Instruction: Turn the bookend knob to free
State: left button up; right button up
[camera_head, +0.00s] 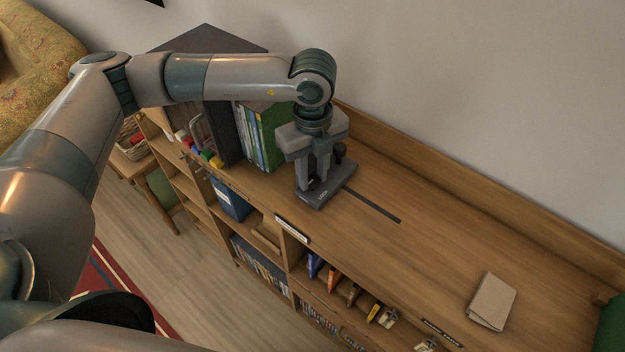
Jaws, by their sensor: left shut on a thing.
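The grey bookend (325,190) stands on the top of the wooden shelf, at the right end of a row of upright DVD cases (262,135). A dark slot runs in the shelf top to its right. A dark knob-like part (340,150) shows at the bookend's back right. My left gripper (313,182) points down over the bookend base. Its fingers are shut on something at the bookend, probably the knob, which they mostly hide. The lettering on the base is too small to read surely. My right gripper is not in view.
A folded tan cloth or booklet (492,300) lies on the shelf top at the right. The shelf top (430,210) between it and the bookend is clear. A wall rises behind. Small coloured items (205,155) stand left of the cases.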

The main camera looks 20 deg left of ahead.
aim_at(313, 179)
pick_arm(q)
jog(key=shift+m, duration=0.3)
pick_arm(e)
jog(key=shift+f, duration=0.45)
pick_arm(q)
jog(key=o, duration=1.1)
jog(key=shift+c, duration=0.2)
jog(key=shift+r, duration=0.1)
jog(key=shift+r+b, duration=0.35)
jog(key=shift+r, duration=0.1)
notch_tip(313, 179, up, 16)
jog(key=b, duration=0.4)
jog(key=shift+r+b, duration=0.2)
jog(key=shift+b, duration=0.2)
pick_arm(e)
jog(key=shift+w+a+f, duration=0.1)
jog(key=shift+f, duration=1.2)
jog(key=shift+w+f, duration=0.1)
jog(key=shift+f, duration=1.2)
